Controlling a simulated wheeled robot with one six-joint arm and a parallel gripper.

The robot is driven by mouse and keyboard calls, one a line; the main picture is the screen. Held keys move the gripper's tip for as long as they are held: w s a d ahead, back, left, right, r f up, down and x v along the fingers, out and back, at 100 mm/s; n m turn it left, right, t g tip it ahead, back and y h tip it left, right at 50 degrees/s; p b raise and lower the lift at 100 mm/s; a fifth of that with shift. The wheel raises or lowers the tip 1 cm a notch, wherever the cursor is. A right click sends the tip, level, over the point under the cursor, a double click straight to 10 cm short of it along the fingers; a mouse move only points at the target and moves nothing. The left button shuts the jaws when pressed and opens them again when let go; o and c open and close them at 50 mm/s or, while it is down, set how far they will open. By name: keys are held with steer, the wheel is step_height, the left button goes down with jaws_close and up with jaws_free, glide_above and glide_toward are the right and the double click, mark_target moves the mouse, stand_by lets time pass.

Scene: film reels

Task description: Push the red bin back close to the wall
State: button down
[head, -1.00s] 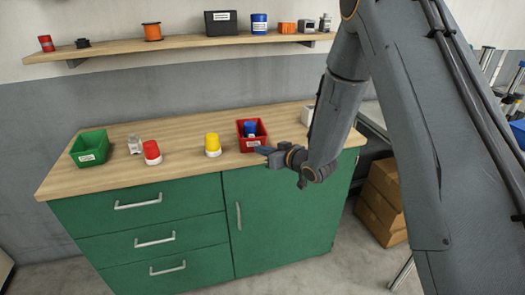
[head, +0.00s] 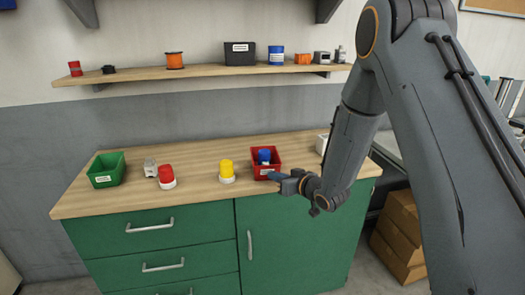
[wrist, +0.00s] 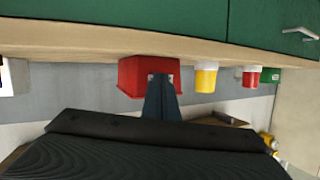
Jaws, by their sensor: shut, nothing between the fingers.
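The red bin (head: 272,153) stands upright on the wooden counter, right of the yellow-lidded jar, with a blue-topped item (head: 264,157) inside. Bare counter shows between it and the grey wall behind. My gripper (head: 273,176) is shut and empty at the bin's front face, near its white label. In the wrist view, which looks upside down, the shut fingers (wrist: 159,84) overlap the label side of the red bin (wrist: 131,76). I cannot tell whether they touch it.
A yellow-lidded jar (head: 227,170), a red-lidded jar (head: 166,175), a small grey item (head: 150,168) and a green bin (head: 107,168) stand to the left. A white object (head: 321,144) is to the right, behind my arm. A loaded shelf (head: 200,74) hangs above.

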steer(key=shift+w+a+b, duration=1.15)
steer(key=shift+w+b, duration=0.55)
steer(key=shift+w, duration=2.4)
steer(key=shift+w+a+b, duration=1.15)
steer(key=shift+w+b, duration=0.5)
steer(key=shift+w, duration=2.5)
steer(key=shift+w+a+b, duration=1.15)
steer(key=shift+w+b, duration=0.55)
steer(key=shift+w, duration=2.4)
steer(key=s+r+p, duration=0.1)
steer(key=s+d+r+p, duration=0.1)
steer(key=s+p, duration=0.1)
steer(key=shift+s+r, duration=0.25)
steer(key=shift+s, duration=0.05)
steer(key=shift+s+d+r+p, duration=0.2)
steer(key=shift+s+r+p, duration=0.1)
steer(key=shift+s+p, duration=0.4)
steer(key=shift+d, duration=0.1)
